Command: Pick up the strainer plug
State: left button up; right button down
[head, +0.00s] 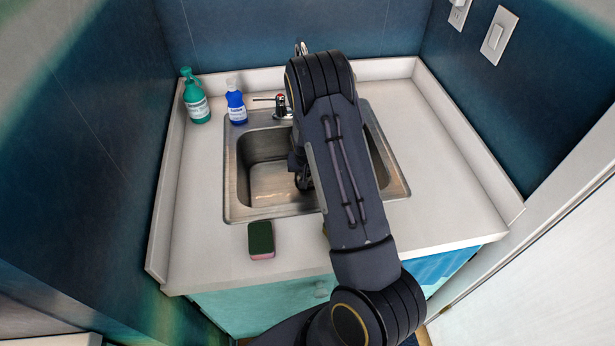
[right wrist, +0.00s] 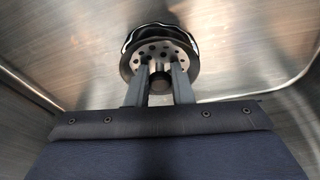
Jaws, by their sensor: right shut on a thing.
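The strainer plug (right wrist: 160,48) is a round metal disc with holes and a dark knob, seen in the right wrist view at the top middle. My right gripper (right wrist: 160,82) is shut on the plug's knob, with one finger on each side. In the head view my right arm reaches down into the sink (head: 247,170), and the right gripper (head: 302,182) shows only in part beside the arm. The plug is hidden there. I cannot tell whether the plug is clear of the drain. My left gripper is not in view.
A green bottle (head: 196,100) and a blue bottle (head: 236,106) stand left of the faucet (head: 282,106) behind the sink. A green and pink sponge (head: 261,240) lies on the counter in front of the sink. The counter (head: 455,170) at the right is clear.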

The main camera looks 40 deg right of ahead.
jog(key=w+a, duration=0.1)
jog(key=a, duration=0.1)
jog(key=w+a, duration=0.1)
jog(key=a, duration=0.2)
jog(key=w+a+b, duration=0.1)
jog(key=w+a, duration=0.1)
jog(key=shift+w+a+f, duration=0.1)
jog(key=shift+a+f, duration=0.05)
jog(key=shift+a, duration=0.1)
notch_tip(320, 180, up, 18)
jog(key=p, duration=0.4)
jog(key=shift+d+r, duration=0.2)
jog(key=shift+d, duration=0.05)
jog(key=shift+r, duration=0.1)
dwell(4.9)
